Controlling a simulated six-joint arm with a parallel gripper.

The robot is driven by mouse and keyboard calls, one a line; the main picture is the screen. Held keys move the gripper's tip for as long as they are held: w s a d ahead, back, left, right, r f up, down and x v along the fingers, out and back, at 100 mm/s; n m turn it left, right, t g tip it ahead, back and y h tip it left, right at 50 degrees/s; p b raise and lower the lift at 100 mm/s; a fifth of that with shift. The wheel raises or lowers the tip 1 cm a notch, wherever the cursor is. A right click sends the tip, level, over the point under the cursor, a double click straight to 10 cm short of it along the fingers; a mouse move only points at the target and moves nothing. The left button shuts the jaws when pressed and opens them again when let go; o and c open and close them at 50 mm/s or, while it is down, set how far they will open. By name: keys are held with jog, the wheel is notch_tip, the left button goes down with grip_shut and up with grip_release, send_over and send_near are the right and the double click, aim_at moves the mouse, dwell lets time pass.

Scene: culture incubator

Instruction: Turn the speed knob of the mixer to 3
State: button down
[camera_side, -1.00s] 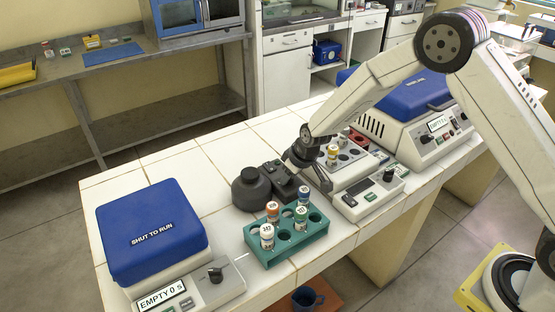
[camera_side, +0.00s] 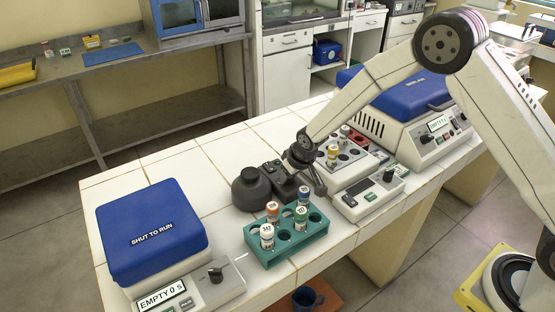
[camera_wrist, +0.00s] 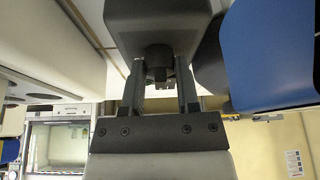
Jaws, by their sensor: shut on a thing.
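The mixer (camera_side: 273,172) is a small dark unit with a round black part (camera_side: 250,190) on its left, standing on the white tiled bench behind the green tube rack. My gripper (camera_side: 297,178) is at the mixer's right side and hides much of it there. In the wrist view the mixer's dark body (camera_wrist: 165,22) fills the top middle. Its speed knob (camera_wrist: 158,62) sticks out between the two fingers of my gripper (camera_wrist: 160,70), which are shut on it. The knob's scale and pointer cannot be read in either view.
The green rack (camera_side: 262,253) with several capped tubes stands close in front. A white block with tubes (camera_side: 350,168) and a small panel unit (camera_side: 368,200) are close on the right. Blue-lidded machines stand at the left (camera_side: 150,230) and back right (camera_side: 400,92).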

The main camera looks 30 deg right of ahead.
jog(key=shift+c, duration=1.7)
grip_release()
jog(key=shift+r, duration=0.15)
jog(key=v, duration=0.7)
jog(key=shift+s+r, duration=0.2)
